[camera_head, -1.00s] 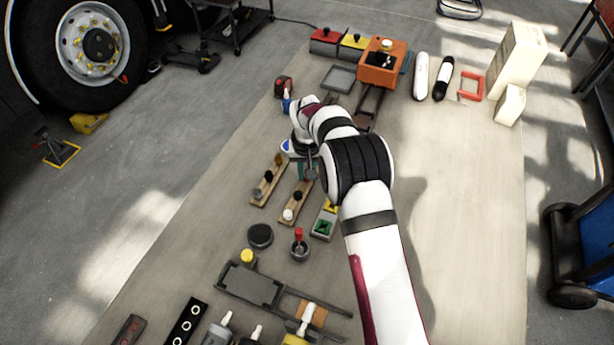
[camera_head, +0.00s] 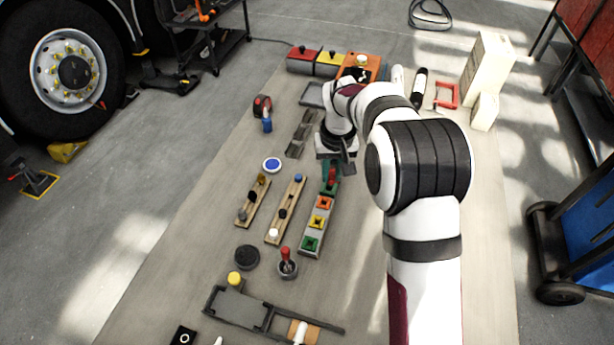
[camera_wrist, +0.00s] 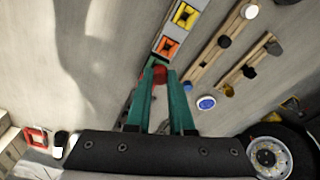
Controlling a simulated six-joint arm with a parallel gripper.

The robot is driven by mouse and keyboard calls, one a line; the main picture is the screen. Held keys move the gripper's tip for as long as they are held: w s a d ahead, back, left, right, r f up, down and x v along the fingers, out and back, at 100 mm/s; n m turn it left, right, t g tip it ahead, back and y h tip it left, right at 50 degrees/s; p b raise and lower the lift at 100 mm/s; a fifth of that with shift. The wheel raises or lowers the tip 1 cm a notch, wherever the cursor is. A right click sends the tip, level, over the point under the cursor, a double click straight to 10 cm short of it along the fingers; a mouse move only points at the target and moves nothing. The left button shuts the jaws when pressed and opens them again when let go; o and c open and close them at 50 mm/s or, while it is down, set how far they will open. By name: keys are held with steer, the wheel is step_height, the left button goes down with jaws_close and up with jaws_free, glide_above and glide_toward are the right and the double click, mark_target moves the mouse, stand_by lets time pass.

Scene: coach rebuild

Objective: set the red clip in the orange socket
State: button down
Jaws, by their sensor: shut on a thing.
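The red clip (camera_wrist: 160,74) shows between the teal fingertips of my gripper (camera_head: 331,174), which is shut on it. It also shows as a small red spot in the head view (camera_head: 331,180). The orange socket (camera_head: 324,203) is a square with a dark opening on a grey strip, just nearer the camera than the clip. In the wrist view the orange socket (camera_wrist: 169,47) lies right beyond the fingertips. The clip appears over the strip's far end, apart from the orange opening. Its lower end is hidden and its height cannot be told.
A yellow socket (camera_head: 318,222) and a green socket (camera_head: 310,244) follow on the same strip. Two wooden strips with pegs (camera_head: 285,213) lie left of it. A red-handled tool (camera_head: 286,256) stands in a round holder nearby.

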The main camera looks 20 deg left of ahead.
steer(key=shift+s+a+f, duration=0.1)
steer(key=shift+a+f, duration=0.1)
steer(key=shift+f, duration=0.85)
steer(key=shift+s+a+f, duration=0.1)
steer(key=shift+a+f, duration=0.05)
steer(key=shift+f, duration=0.85)
steer(key=shift+s+a+f, duration=0.1)
steer(key=shift+a+f, duration=0.1)
steer(key=shift+f, duration=0.85)
steer(key=shift+f, duration=1.05)
steer(key=shift+c, duration=1.3)
jaws_free()
step_height(320, 180, up, 6)
